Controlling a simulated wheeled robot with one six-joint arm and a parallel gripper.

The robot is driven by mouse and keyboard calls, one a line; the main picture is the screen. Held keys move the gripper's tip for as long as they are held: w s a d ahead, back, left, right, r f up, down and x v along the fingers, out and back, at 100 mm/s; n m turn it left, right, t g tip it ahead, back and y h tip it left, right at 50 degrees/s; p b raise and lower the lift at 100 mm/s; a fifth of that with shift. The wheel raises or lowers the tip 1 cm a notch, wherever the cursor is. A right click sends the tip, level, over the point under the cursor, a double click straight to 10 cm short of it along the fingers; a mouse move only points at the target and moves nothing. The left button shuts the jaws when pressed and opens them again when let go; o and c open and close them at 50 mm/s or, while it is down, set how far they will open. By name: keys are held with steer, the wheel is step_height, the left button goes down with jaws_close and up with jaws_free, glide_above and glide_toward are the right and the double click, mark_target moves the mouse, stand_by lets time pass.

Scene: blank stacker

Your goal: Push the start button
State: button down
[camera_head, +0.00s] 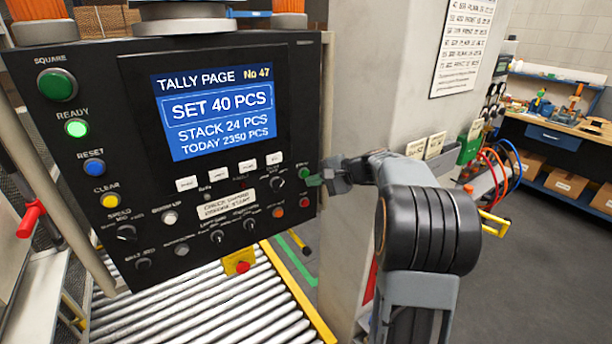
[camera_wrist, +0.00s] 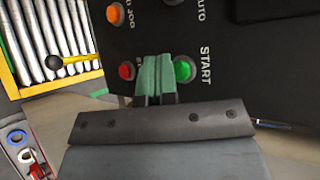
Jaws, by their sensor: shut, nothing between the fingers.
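The green start button (camera_head: 304,172) is at the right edge of the black control panel (camera_head: 60,180). In the wrist view the green button (camera_wrist: 183,70) sits beside the label START. My gripper (camera_head: 315,181) is shut and empty, its green fingertips close to that button. In the wrist view my fingertips (camera_wrist: 154,62) lie just left of the green button, between it and a red button (camera_wrist: 127,71), and overlap the button's left edge. I cannot tell whether they touch the panel.
An orange button (camera_wrist: 115,14) is close by on the panel. The panel's screen (camera_head: 216,109) reads SET 40 PCS. A roller conveyor (camera_head: 195,300) runs below it. A grey column (camera_head: 385,90) stands behind my arm. A workbench (camera_head: 560,135) is far right, with open floor before it.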

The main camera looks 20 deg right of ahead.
steer(key=shift+w, duration=0.1)
stand_by(0.3)
steer(key=shift+w+a, duration=0.1)
steer(key=shift+w, duration=0.2)
